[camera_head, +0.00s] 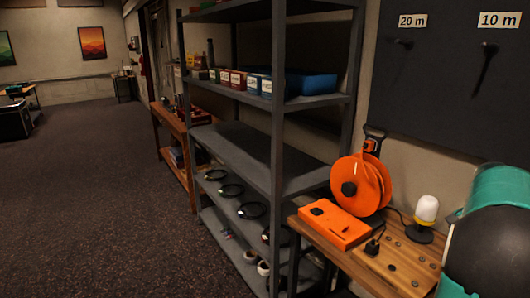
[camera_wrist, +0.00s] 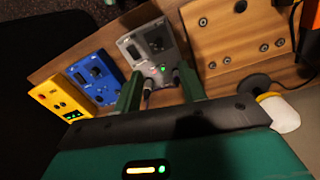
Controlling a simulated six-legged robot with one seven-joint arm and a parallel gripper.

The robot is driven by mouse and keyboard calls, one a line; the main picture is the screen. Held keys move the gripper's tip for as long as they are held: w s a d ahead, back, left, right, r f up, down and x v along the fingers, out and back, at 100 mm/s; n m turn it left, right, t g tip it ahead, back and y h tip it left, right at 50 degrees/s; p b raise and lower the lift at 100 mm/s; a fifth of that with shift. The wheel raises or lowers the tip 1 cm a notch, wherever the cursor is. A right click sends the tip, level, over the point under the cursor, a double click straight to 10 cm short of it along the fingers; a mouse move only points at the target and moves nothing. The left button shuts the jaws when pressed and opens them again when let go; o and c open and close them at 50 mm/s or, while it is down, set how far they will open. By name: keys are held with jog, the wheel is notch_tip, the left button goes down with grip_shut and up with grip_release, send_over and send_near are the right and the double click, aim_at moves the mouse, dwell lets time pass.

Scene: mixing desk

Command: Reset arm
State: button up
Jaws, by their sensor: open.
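My gripper (camera_wrist: 160,84) shows in the wrist view as two green fingers set apart, with nothing clearly held between them. A grey box (camera_wrist: 152,42) with a green light lies just beyond the fingertips. Dark plugs or cables show at its near edge, partly hidden by the fingers. I cannot tell whether the fingers touch anything. A blue box (camera_wrist: 92,78) and a yellow box (camera_wrist: 60,97) lie to the left of the grey one. In the head view, a teal and black part of my arm fills the right edge, and the gripper is out of sight.
A wooden desk (camera_head: 395,262) carries an orange cable reel (camera_head: 358,187), an orange box (camera_head: 335,224) and a white-topped lamp (camera_head: 426,211). A tall grey shelf (camera_head: 285,140) stands beside it. A dark board (camera_head: 440,75) hangs behind. Open carpet (camera_head: 90,190) lies left.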

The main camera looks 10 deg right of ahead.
jog(key=w+a+r+n+t, duration=0.1)
jog(key=a+r+n+t, duration=0.2)
jog(key=a, duration=0.8)
jog(key=a+r+n, duration=0.3)
jog(key=a+n, duration=0.1)
jog(key=a, duration=0.8)
jog(key=s+a+f+n+t, duration=0.1)
jog(key=s+a+n, duration=0.3)
jog(key=a, duration=0.5)
jog(key=s+a+f+n+t, duration=0.2)
jog(key=s+a+n, duration=0.2)
jog(key=a, duration=0.5)
jog(key=shift+s+a+f+n, duration=0.2)
jog(key=shift+s+a+n, duration=0.15)
jog(key=shift+s, duration=0.55)
jog(key=shift+c, duration=0.5)
